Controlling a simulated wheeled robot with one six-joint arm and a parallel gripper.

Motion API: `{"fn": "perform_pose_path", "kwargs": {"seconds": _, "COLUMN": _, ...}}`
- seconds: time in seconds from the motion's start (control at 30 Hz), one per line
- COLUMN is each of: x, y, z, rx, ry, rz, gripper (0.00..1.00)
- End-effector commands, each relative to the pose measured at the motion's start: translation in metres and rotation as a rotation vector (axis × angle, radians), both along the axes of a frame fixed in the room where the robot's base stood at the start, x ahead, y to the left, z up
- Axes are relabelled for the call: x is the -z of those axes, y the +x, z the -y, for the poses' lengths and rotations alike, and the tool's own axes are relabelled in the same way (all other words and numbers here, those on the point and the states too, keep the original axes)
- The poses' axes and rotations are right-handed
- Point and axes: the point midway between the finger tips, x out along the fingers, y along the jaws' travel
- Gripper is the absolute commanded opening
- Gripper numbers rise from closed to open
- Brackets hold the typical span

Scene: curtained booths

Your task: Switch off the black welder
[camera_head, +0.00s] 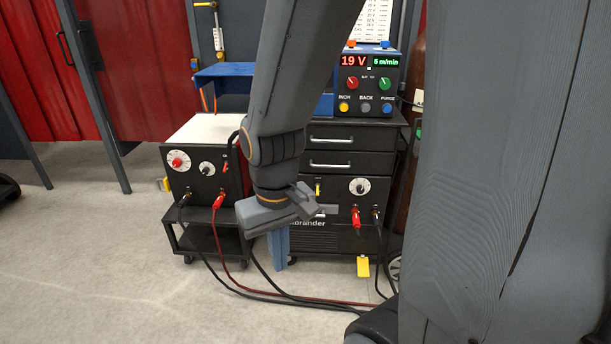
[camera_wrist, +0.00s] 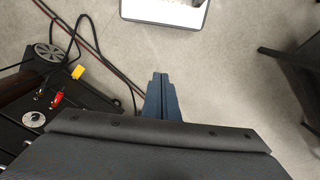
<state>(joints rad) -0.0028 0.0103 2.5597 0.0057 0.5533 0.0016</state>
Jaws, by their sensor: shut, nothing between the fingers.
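Two machines with black fronts stand side by side in the head view. The left one (camera_head: 197,185) has a white top, a red knob (camera_head: 178,161) and a smaller dial (camera_head: 206,168). The right one (camera_head: 335,237) is a black cabinet with drawers, a white-ringed dial (camera_head: 360,186), a red plug and partly readable lettering; its dial also shows in the wrist view (camera_wrist: 33,120). Which is the welder meant, I cannot tell. My gripper (camera_head: 280,264) points down before the right cabinet's left side, its blue fingers (camera_wrist: 160,76) together and empty. My arm hides part of both machines.
A blue control unit (camera_head: 371,84) with lit displays stands on the right cabinet. Black and red cables (camera_head: 262,296) lie on the floor in front. Yellow tags (camera_head: 363,266) hang low. A red curtain (camera_head: 150,60) is behind. Open floor (camera_head: 90,260) lies at left.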

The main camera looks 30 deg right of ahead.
Motion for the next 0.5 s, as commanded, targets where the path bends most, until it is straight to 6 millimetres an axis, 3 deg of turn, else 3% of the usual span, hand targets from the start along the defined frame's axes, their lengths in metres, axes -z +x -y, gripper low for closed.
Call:
{"fn": "perform_pose_path", "kwargs": {"seconds": 0.37, "x": 0.000, "y": 0.000, "z": 0.000, "rx": 0.000, "ry": -0.001, "rz": 0.000, "gripper": 0.00}}
{"fn": "perform_pose_path", "kwargs": {"seconds": 0.5, "x": 0.010, "y": 0.021, "z": 0.010, "rx": 0.004, "ry": -0.031, "rz": 0.010, "gripper": 0.00}}
